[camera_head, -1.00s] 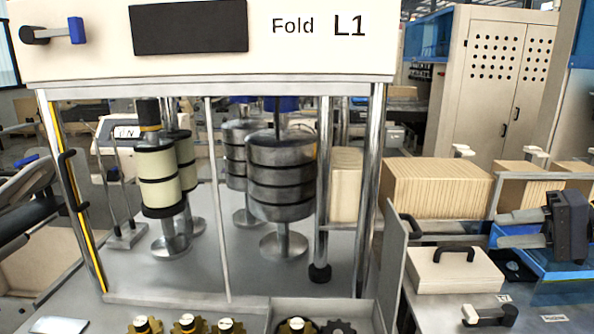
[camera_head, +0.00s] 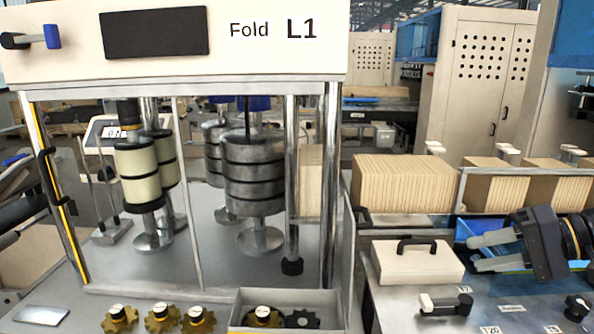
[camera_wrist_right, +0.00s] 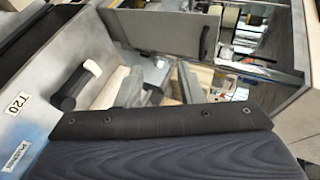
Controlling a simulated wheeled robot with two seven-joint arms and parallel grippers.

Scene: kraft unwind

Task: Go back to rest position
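My right gripper (camera_head: 472,254) shows at the right of the head view. It is dark with two silver fingers pointing left, spread apart with nothing between them. It is in front of the blue tray (camera_head: 455,229) and to the right of the cream box with a black handle (camera_head: 416,262). In the right wrist view the grey fingers (camera_wrist_right: 155,92) also stand apart. My left gripper is not in view.
The cream "Fold L1" machine (camera_head: 270,62) fills the left, with metal rollers (camera_head: 253,178) below. Gold gears (camera_head: 160,318) line its front edge. A black-and-white handle (camera_head: 446,304) lies on the right bench, also seen in the wrist view (camera_wrist_right: 74,85). Brown packs (camera_head: 405,184) stand behind.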

